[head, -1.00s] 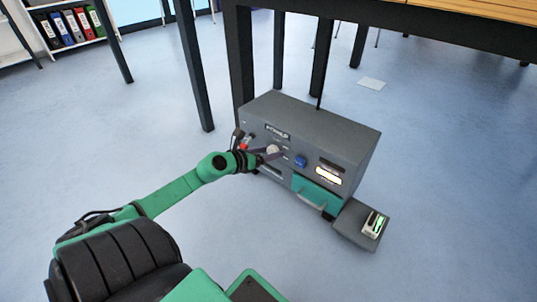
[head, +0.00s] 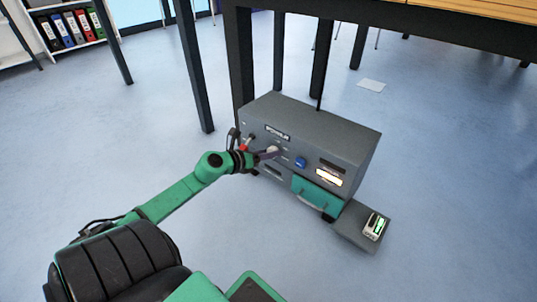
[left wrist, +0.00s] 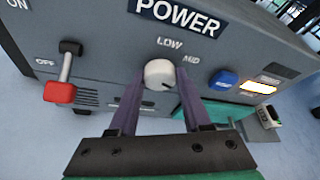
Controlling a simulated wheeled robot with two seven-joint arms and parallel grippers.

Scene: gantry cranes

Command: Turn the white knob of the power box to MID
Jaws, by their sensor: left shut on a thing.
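The grey power box (head: 335,137) stands on the floor under the table edge, with a POWER label on its front. Its white knob (left wrist: 159,73) shows in the left wrist view below LOW, with MID to its upper right. A dark mark shows on the knob's lower right; I cannot tell exactly where it points. My left gripper (left wrist: 160,82) is shut on the white knob, one purple finger on each side. In the head view my left gripper (head: 270,154) reaches the box front from the left, and the knob (head: 273,150) shows at its tips. My right gripper is out of view.
A red-handled lever (left wrist: 61,85) by OFF is left of the knob. A blue button (left wrist: 222,78) and a lit display (left wrist: 257,87) are to the right. A teal drawer front (head: 316,196) sits below. A small device (head: 375,226) lies at the right. Open floor surrounds the box.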

